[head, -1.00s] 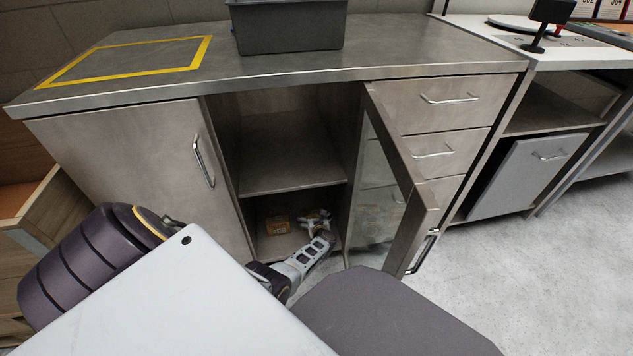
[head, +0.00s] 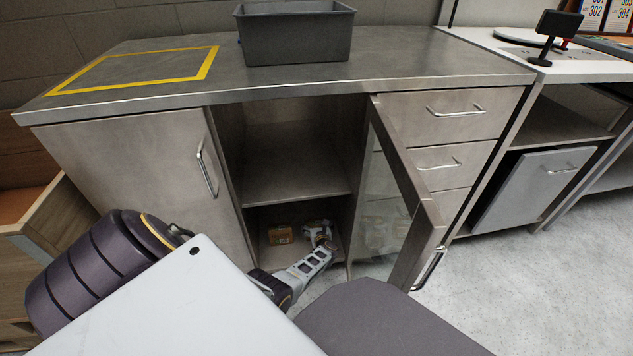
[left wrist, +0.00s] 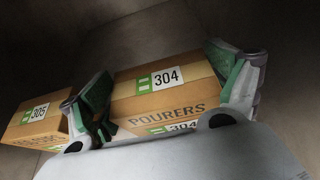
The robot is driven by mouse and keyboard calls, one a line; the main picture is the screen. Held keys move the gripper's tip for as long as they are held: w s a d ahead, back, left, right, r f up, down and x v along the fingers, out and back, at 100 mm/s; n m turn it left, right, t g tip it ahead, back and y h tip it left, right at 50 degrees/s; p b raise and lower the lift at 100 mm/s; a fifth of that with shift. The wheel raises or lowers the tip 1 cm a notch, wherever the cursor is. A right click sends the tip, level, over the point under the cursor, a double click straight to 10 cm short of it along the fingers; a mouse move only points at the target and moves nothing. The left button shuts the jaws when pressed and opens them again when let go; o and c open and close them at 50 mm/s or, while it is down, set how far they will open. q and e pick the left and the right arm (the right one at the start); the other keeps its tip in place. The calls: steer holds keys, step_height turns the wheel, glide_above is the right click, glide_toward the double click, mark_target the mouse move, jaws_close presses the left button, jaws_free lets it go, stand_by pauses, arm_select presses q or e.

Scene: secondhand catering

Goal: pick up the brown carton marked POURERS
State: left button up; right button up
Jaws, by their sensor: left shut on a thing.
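The brown carton marked POURERS (left wrist: 183,108) fills the middle of the left wrist view, with a green and white 304 label on its top and another on its front. My left gripper (left wrist: 165,105) is shut on it, one green-padded finger against each side. In the head view my left gripper (head: 319,236) reaches into the low compartment of the open cabinet, where it partly hides the carton. I cannot tell whether the carton touches the floor of the compartment. My right gripper is not in view.
A second brown carton, labelled 305 (left wrist: 38,118), stands close to the left; it also shows in the head view (head: 280,235). The open glass door (head: 408,190) stands right of my arm. A shelf (head: 295,185) lies above. A grey bin (head: 295,35) stands on the counter.

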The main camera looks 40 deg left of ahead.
arm_select(q)
steer(key=shift+r, duration=0.1)
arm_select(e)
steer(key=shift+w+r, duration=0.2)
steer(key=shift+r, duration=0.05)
arm_select(q)
steer(key=shift+r+p, duration=0.35)
step_height(320, 180, up, 8)
steer(key=p, duration=0.6)
steer(key=shift+r, duration=0.6)
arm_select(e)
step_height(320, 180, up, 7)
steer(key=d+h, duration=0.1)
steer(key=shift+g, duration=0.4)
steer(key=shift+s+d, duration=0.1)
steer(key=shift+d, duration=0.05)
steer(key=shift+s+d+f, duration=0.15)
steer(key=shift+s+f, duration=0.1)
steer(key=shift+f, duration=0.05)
